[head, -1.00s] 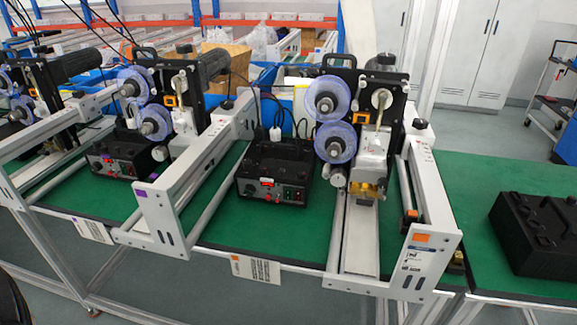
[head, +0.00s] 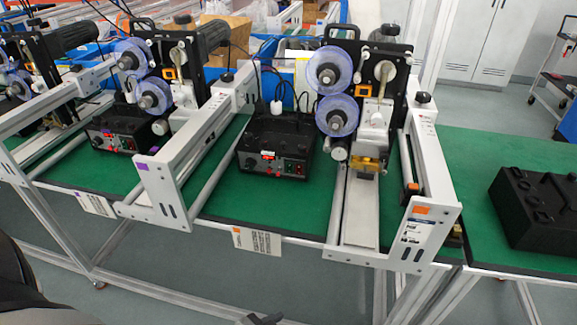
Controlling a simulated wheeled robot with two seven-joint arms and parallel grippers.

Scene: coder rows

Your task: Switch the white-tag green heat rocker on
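A black control box (head: 276,150) stands on the green bench beside the right coder. Its front has a small red-lit display (head: 267,155) and a small green rocker (head: 291,168); the rocker's position is too small to tell. A second black control box (head: 122,132) with a similar front stands by the left coder. I cannot make out a white tag on either; the right frame carries an orange tag (head: 424,210), the left a purple one (head: 146,165). A dark tip, seemingly my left gripper (head: 262,319), shows at the bottom edge, well below the boxes. My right gripper is not in view.
White rail frames (head: 165,195) stand on both sides of the right control box and reach the bench's front edge. Coders with blue-purple reels (head: 338,115) rise behind. A black case (head: 540,205) lies on the right bench. Label cards (head: 257,240) hang at the front edge.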

